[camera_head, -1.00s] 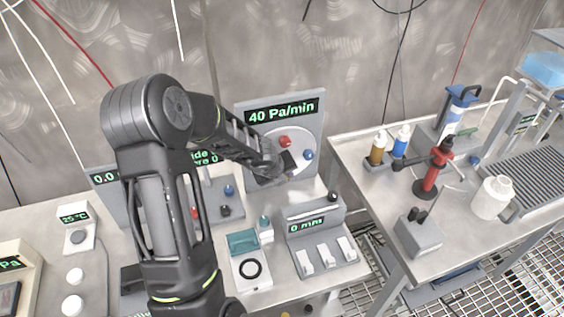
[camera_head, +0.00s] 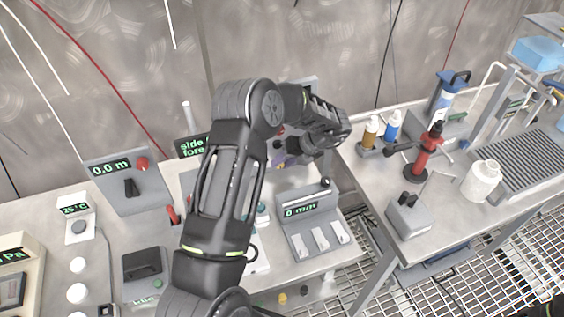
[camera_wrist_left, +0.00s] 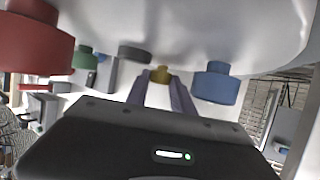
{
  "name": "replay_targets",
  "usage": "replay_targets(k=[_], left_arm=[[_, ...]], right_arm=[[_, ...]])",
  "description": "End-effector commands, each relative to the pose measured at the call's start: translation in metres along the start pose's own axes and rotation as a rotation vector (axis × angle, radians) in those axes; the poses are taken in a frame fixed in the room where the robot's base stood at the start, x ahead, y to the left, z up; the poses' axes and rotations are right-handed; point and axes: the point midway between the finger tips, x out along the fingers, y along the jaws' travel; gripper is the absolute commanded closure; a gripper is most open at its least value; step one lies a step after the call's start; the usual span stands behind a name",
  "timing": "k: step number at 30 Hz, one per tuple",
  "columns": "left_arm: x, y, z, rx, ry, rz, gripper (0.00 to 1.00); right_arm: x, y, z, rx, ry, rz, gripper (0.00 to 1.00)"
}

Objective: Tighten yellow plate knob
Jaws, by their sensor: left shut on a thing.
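In the left wrist view, a round white plate (camera_wrist_left: 265,40) fills the upper part. It carries a red knob (camera_wrist_left: 35,45), a green knob (camera_wrist_left: 85,58), a dark knob (camera_wrist_left: 134,53), a blue knob (camera_wrist_left: 216,83) and a small yellow knob (camera_wrist_left: 160,73). My left gripper (camera_wrist_left: 160,82) has its two purple-grey fingers on either side of the yellow knob, shut on it. In the head view, my left gripper (camera_head: 286,160) is at the panel beyond the bench's display boxes. My arm hides most of the plate there. My right gripper is not in view.
A "0 mm" box (camera_head: 305,222) with white switches stands in front of the gripper. A "0.0 m" panel (camera_head: 125,180) stands left of my arm. The right bench holds bottles, a red stand (camera_head: 425,158) and a white jug (camera_head: 482,180). A gap separates the benches.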

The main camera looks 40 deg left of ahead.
Motion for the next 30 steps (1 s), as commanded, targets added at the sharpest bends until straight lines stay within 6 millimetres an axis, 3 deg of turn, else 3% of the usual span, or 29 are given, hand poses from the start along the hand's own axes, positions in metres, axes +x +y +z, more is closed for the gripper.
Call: replay_targets(k=[8,22,23,30], left_arm=[[0.0009,-0.0033,-0.0001,0.041,-0.002,0.096,1.00],[0.0006,-0.0023,0.0012,0.046,-0.003,0.112,1.00],[0.0007,-0.0023,0.0012,0.046,-0.003,0.111,0.69],[0.0006,-0.0023,0.0007,0.046,-0.002,0.111,0.50]], right_arm=[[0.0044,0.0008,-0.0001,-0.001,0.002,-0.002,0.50],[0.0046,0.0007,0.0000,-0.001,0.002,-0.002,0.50],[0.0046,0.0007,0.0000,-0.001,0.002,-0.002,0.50],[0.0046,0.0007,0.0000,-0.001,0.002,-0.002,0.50]])
